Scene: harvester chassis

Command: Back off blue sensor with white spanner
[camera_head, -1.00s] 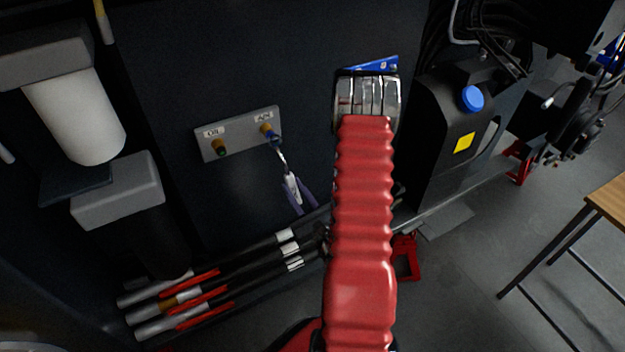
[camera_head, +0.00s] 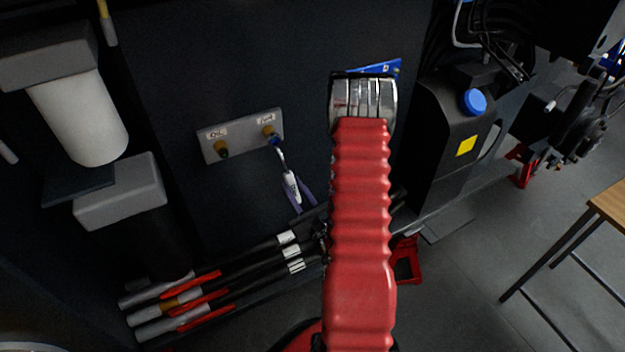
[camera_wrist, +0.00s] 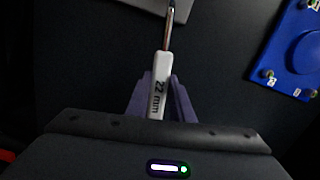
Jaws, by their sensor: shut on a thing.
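The blue sensor (camera_head: 274,140) sits in the right brass fitting of a grey plate (camera_head: 240,142) on the dark wall. The white spanner (camera_head: 291,184) hangs down from it at a slight tilt, its metal head at the sensor. Whether the head is seated around the sensor or only against it, I cannot tell. My gripper (camera_head: 301,196) has purple fingers shut on the white handle. In the wrist view the handle (camera_wrist: 160,78) reads "22 mm" and lies between my fingers (camera_wrist: 160,98); the sensor is out of sight there.
A second brass fitting (camera_head: 221,149) is left of the sensor. A white cylinder (camera_head: 79,115) stands at the left. Several hoses (camera_head: 165,325) run below. A black tank with a blue cap (camera_head: 473,102) is at the right. A blue panel (camera_wrist: 293,50) shows in the wrist view.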

